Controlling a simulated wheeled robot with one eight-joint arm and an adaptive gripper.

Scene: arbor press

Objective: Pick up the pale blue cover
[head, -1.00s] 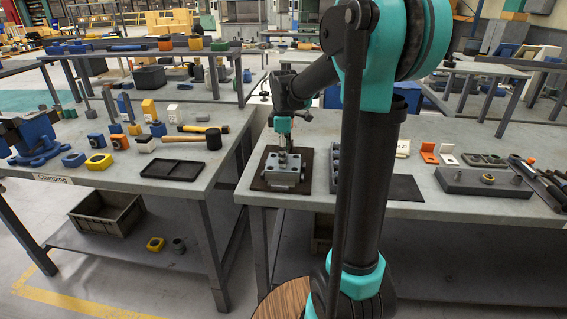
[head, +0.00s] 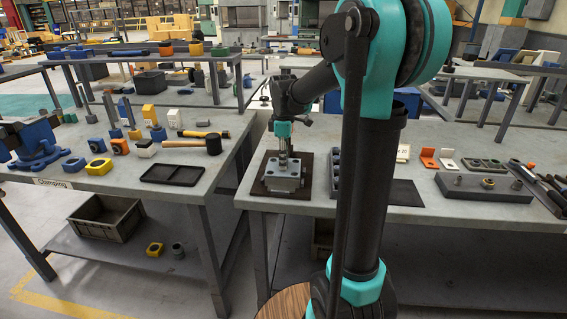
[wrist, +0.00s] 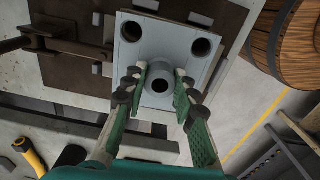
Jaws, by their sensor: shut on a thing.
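The pale blue cover (wrist: 182,52) is a blue-grey square plate with round holes near its corners and a raised round boss in the middle. In the head view the cover (head: 284,180) shows as a grey block over the dark brown plate (head: 262,190) near the front bench's left end. My gripper (wrist: 160,84) has its two green fingers on either side of the boss, shut on it. In the head view my gripper (head: 284,152) points down onto the cover's top. Any gap under the cover cannot be told.
A row of dark holders (head: 334,175) stands close to the right of the brown plate. A grey block with fittings (head: 484,187) lies farther right. A black tray (head: 171,175) and a mallet (head: 213,142) are on the left bench, across a gap. A wooden barrel (wrist: 288,40) shows in the wrist view.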

